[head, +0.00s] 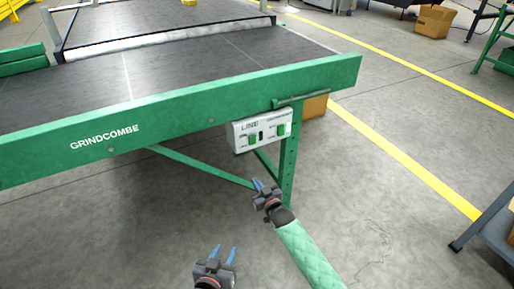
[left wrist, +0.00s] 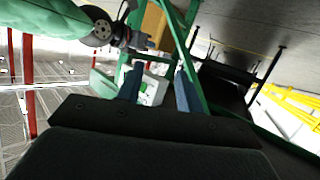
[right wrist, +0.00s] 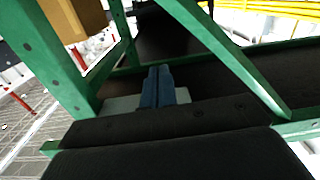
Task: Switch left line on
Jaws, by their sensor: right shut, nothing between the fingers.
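A white control box (head: 268,139) marked LINE hangs under the green side rail of the conveyor. It carries a left green switch (head: 252,140), a right green switch (head: 282,129) and a dark slot between them. Small labels are unreadable. My right gripper (head: 260,185) is shut and empty, below the box and apart from it. My left gripper (head: 226,250) is open and empty, lower and farther from the box. In the left wrist view the box (left wrist: 153,92) shows between the open fingers. In the right wrist view a pale part of the box (right wrist: 120,103) shows behind the closed fingers.
The conveyor belt (head: 180,62) with its green GRINDCOMBE rail (head: 180,119) fills the upper left. A green leg (head: 289,165) and a brace (head: 200,166) stand below it. A cardboard box (head: 315,106) is behind the leg. Open floor lies to the right.

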